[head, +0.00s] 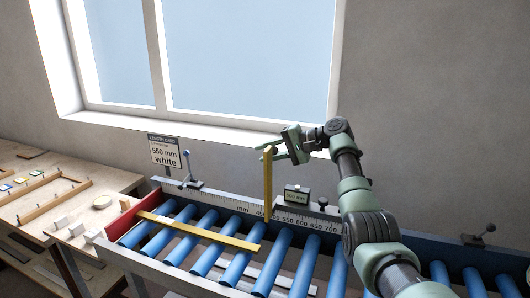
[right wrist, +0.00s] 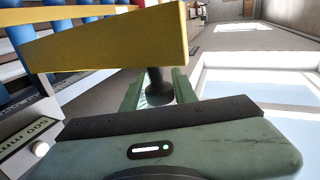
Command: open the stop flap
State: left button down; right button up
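The stop flap is a yellow bar (head: 268,186) standing upright above the blue roller conveyor, at the measuring rail. In the right wrist view the flap (right wrist: 105,42) is large and close, with a dark round knob (right wrist: 158,88) on its face. My right gripper (head: 272,152) is at the flap's upper end. In the wrist view its green fingers (right wrist: 158,84) lie on both sides of the knob; whether they press on it I cannot tell. My left gripper is not in view.
A yellow profile (head: 200,230) lies across the blue rollers (head: 238,265), against a red end block (head: 125,220). A sign reading "550 mm white" (head: 164,152) stands behind. A wooden table (head: 60,195) is at left, a window above.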

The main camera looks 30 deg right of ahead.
jog(key=shift+o, duration=1.2)
jog(key=shift+s+d, duration=0.1)
jog(key=b+v, duration=0.3)
jog(key=v, duration=0.4)
jog(key=shift+s+d+b, duration=0.25)
jog(key=shift+s+b, duration=0.05)
jog(key=shift+b, duration=0.1)
